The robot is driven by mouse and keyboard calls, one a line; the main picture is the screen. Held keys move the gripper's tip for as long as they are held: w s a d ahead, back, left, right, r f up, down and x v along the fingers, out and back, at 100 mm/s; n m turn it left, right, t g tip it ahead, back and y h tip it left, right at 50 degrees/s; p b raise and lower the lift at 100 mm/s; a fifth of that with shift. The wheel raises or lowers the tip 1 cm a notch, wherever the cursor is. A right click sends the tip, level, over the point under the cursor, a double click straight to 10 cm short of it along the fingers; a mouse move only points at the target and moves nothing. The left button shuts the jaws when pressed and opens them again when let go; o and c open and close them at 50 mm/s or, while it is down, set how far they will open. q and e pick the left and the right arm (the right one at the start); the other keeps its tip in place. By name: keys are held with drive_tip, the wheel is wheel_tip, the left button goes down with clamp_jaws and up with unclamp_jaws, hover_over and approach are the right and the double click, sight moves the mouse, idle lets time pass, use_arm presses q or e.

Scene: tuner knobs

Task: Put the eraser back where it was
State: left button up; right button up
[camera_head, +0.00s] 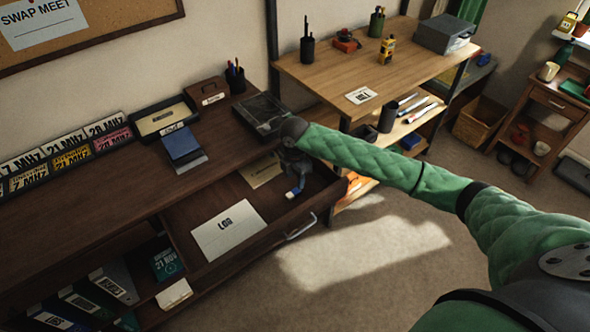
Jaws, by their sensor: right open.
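A small blue and white eraser (293,193) lies in the open drawer (262,236) of the dark wooden desk, near the drawer's right part. My right gripper (297,184) reaches down into the drawer from the right. It is open, with its fingertips right at the eraser; I cannot tell whether they touch it. The drawer also holds a white LOG sheet (229,230) and a tan envelope (262,171), partly hidden by the gripper. My left gripper is not in view.
The desk top carries a blue box (182,146), a tray (163,119), a dark flat case (262,115) and a pen cup (236,79). A lighter workbench (345,81) stands to the right. The floor in front of the drawer is clear.

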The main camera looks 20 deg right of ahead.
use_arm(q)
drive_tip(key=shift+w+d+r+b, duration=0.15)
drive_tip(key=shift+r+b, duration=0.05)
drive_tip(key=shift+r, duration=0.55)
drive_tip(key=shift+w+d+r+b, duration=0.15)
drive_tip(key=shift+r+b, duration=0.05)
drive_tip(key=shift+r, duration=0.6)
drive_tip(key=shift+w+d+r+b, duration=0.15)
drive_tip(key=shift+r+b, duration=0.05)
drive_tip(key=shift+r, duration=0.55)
use_arm(e)
drive_tip(key=shift+r, duration=2.7)
